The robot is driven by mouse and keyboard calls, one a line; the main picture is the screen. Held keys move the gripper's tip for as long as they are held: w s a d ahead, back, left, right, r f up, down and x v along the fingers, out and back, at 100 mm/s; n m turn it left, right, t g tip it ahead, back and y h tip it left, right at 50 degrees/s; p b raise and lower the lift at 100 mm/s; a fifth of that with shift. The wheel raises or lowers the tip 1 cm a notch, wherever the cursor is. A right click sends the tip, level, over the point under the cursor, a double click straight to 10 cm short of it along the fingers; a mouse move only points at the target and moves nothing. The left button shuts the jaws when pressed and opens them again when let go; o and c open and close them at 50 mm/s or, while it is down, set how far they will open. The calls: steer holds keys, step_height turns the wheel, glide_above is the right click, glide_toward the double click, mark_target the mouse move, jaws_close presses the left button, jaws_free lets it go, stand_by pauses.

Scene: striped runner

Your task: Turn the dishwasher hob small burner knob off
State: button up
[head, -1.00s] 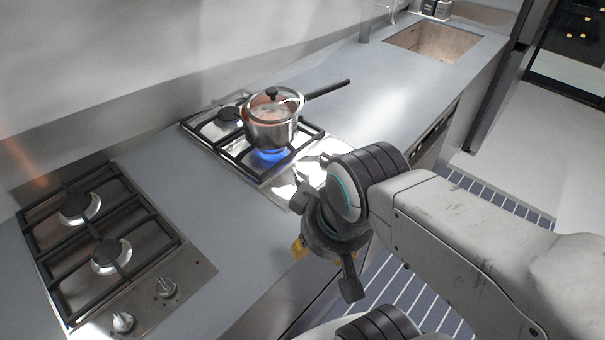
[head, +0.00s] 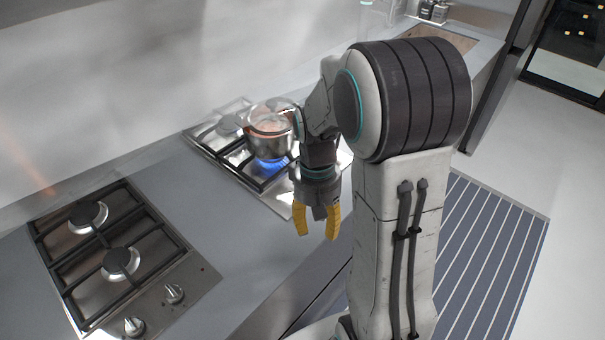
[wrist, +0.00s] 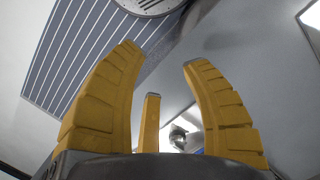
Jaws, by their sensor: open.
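The far hob (head: 216,146) is steel with black grates. A blue flame (head: 270,167) burns there under a steel pot (head: 268,122). My arm and gripper cover the hob's front right part in the head view, so its knobs are hidden there. My gripper (head: 318,232) is open and empty, with yellow fingers pointing down near the counter's front edge beside this hob. In the wrist view, the yellow fingers (wrist: 164,56) are spread apart. A shiny, round, knob-like piece (wrist: 181,132) shows between them, apart from the fingers; its setting cannot be read.
A near hob (head: 150,218) with unlit burners has two knobs (head: 174,293) at its front. Bare grey counter (head: 215,222) lies between the hobs. A striped runner (head: 490,245) lies on the floor at right. A sink (head: 443,40) is at the back.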

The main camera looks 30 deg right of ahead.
steer(key=shift+n, duration=0.4)
steer(key=w+d+f, duration=0.1)
steer(key=w, duration=0.2)
steer(key=w+d+f, duration=0.1)
steer(key=w+f, duration=0.1)
steer(key=w, duration=0.2)
steer(key=w+d+f+p, duration=0.1)
steer(key=w+d+f, duration=0.1)
steer(key=w, duration=0.5)
steer(key=shift+d+n, duration=0.35)
steer(key=shift+n, duration=0.05)
steer(key=w+r+n, duration=0.1)
steer(key=w, duration=0.1)
steer(key=w+d+r+n+t, duration=0.1)
steer(key=w+r, duration=0.1)
steer(key=w+r+n+t, duration=0.1)
steer(key=w, duration=0.1)
steer(key=shift+d+r, duration=0.15)
steer(key=shift+d, duration=0.05)
steer(key=shift+s+n, duration=0.1)
steer(key=shift+n, duration=0.7)
steer(key=shift+s+f, duration=0.1)
steer(key=shift+f, duration=0.25)
steer(key=shift+f+p, duration=0.6)
steer(key=shift+f, duration=2.75)
steer(key=shift+c, duration=0.2)
